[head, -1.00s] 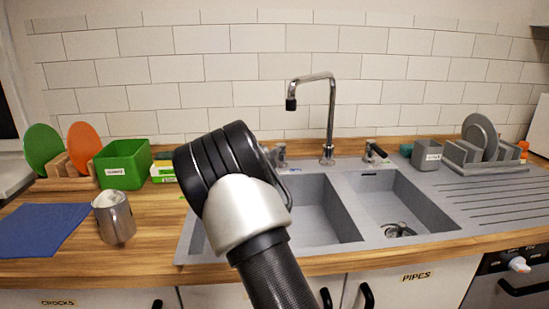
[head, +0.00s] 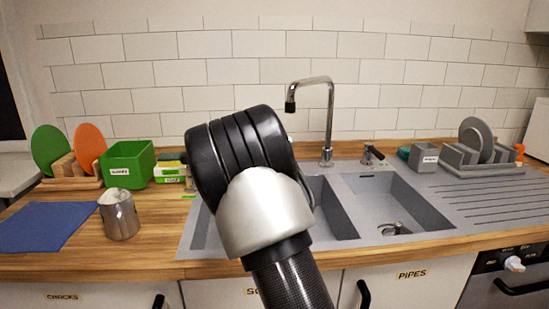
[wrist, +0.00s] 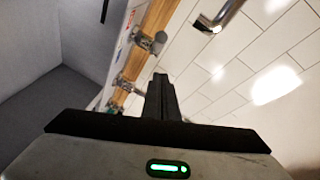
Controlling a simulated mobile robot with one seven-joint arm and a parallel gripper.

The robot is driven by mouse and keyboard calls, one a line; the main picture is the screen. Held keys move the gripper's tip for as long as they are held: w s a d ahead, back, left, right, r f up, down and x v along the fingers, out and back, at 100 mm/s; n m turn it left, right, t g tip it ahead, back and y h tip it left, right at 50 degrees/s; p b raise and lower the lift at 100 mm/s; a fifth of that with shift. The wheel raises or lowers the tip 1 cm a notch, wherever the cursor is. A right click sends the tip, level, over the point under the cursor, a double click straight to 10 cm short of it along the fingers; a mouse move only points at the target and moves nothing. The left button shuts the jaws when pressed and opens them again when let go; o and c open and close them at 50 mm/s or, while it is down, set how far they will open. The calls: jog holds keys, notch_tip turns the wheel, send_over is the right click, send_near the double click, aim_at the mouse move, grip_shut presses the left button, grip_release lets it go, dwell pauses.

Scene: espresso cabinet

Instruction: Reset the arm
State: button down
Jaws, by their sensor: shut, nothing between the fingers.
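My gripper (wrist: 161,98) shows in the wrist view with its two dark fingers together and nothing between them. In the head view my own arm's black and silver joint stands in front of the sink's left side, and my gripper is hidden behind it. In the wrist view the fingers point past the tap fittings, with the tiled wall (wrist: 245,75) to the right and the grey sink (wrist: 40,105) to the left.
The chrome tap (head: 328,120) rises behind the sink (head: 345,215); its spout (wrist: 212,22) shows at the top of the wrist view. A metal jug (head: 120,220), blue cloth (head: 40,228) and green box (head: 128,165) stand left. A grey dish rack (head: 480,165) is at right.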

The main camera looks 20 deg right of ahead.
jog(key=s+a+r+n+g+y, duration=0.1)
jog(key=s+a+r+n+y, duration=0.2)
jog(key=s, duration=0.5)
jog(key=s+a+r+n+g+y, duration=0.1)
jog(key=s+a+n+y, duration=0.35)
jog(key=s+a, duration=0.2)
jog(key=s+a+r+n+g+y, duration=0.1)
jog(key=s+a+r+n+y, duration=0.2)
jog(key=s, duration=0.5)
jog(key=s+d+f+n+g+h, duration=0.1)
jog(key=s+f+n+g, duration=0.25)
jog(key=s, duration=0.85)
jog(key=s+f+n+g, duration=0.2)
jog(key=s+n, duration=0.3)
jog(key=s, duration=0.7)
notch_tip(320, 180, up, 22)
jog(key=s+p, duration=0.1)
jog(key=p, duration=2.2)
jog(key=shift+s+d+n+p, duration=0.25)
jog(key=shift+n+p, duration=0.05)
jog(key=shift+n, duration=0.1)
jog(key=shift+h, duration=0.25)
